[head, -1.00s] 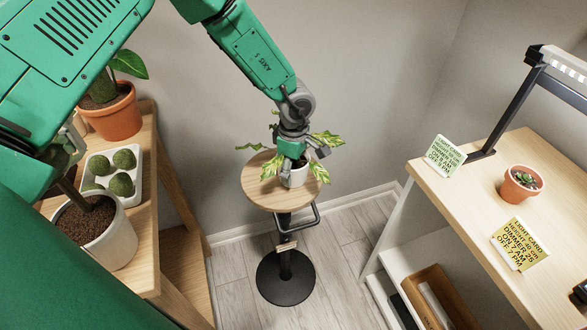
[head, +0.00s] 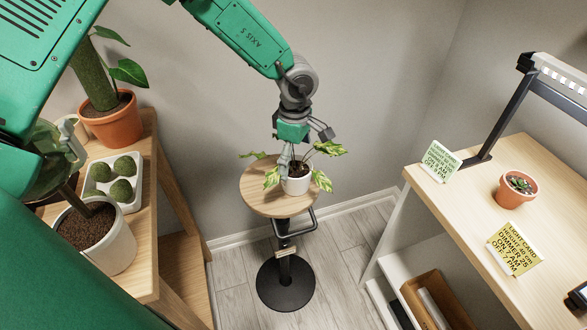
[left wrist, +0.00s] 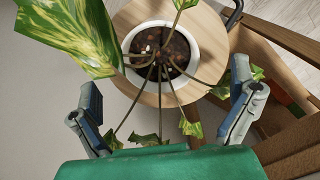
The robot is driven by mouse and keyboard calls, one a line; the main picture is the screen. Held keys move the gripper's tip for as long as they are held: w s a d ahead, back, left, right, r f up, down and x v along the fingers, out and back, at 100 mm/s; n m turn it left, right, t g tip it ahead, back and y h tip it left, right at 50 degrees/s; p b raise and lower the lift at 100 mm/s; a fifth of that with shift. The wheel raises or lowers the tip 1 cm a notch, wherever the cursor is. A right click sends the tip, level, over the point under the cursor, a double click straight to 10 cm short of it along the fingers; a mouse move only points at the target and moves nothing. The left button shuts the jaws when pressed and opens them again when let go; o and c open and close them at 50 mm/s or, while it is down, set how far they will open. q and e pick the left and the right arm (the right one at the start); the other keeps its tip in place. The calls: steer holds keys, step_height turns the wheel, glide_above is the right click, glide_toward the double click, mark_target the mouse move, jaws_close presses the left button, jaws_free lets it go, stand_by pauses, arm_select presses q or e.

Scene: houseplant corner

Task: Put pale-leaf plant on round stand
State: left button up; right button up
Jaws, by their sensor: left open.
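The pale-leaf plant, in a white pot (head: 296,184), stands upright on the round wooden stand (head: 262,203). Its variegated leaves (head: 330,149) spread past the pot's rim. In the left wrist view the white pot (left wrist: 134,72) with dark soil sits on the round top (left wrist: 205,75). My left gripper (head: 303,150) is open just above and behind the pot. In the left wrist view its two fingers (left wrist: 166,100) are spread wide with stems and leaves between them, apart from the pot. My right gripper is not in view.
A wooden shelf at left holds a terracotta pot (head: 113,122), a white tray of moss balls (head: 95,198) and a white pot (head: 108,245). The desk (head: 458,200) at right carries a lamp (head: 505,105), two cards and a small succulent (head: 516,188). Floor around the stand is clear.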

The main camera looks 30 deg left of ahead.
mark_target(294, 170)
arm_select(q)
step_height(294, 170, up, 4)
steer(key=shift+r, duration=0.2)
steer(key=shift+a+r, duration=0.1)
steer(key=shift+r, duration=0.1)
steer(key=shift+a, duration=0.3)
steer(key=shift+d+r, duration=0.15)
steer(key=shift+d, duration=0.2)
